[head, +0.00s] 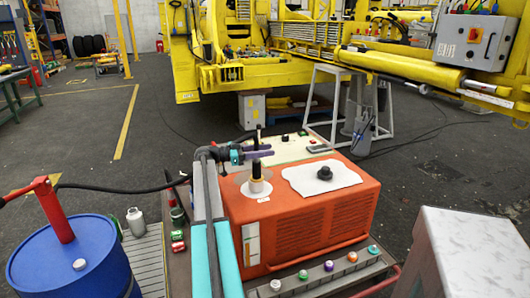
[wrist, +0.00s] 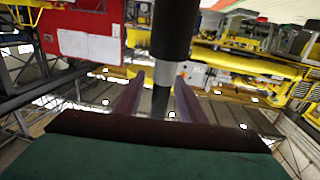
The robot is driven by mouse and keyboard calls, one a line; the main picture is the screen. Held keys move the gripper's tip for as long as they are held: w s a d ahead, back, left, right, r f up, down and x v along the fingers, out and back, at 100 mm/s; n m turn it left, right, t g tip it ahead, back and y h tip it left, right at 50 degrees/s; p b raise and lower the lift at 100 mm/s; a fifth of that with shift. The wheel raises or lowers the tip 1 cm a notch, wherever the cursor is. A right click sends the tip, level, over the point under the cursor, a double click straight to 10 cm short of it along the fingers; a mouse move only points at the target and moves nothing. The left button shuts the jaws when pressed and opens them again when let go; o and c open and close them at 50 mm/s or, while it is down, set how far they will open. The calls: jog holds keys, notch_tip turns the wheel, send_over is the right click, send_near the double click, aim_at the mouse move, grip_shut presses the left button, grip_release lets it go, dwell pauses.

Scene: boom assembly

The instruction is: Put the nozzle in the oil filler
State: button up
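A dark upright nozzle-like cylinder (head: 256,168), which I take for the nozzle, stands at a white collar (head: 257,189) on the orange machine (head: 310,213). Its narrow upper end rises above my fingers. My gripper (head: 264,151) reaches in from the left with its purple fingers on either side of the narrow part. In the wrist view, the thick black part (wrist: 174,30) is at the top and a thin shaft runs between the fingers (wrist: 160,85), with gaps beside it. The oil filler is not certain; a black round fitting (head: 324,173) sits on a white patch to the right.
A blue drum (head: 75,262) with a red pump (head: 52,208) stands at left; its black hose (head: 120,187) runs behind my arm. Small coloured caps (head: 303,274) line the front ledge. A grey box (head: 470,255) stands at right. Yellow machinery (head: 240,75) is behind.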

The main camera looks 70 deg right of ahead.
jog(key=shift+r, duration=0.25)
jog(key=v, duration=1.2)
jog(key=shift+r, duration=0.35)
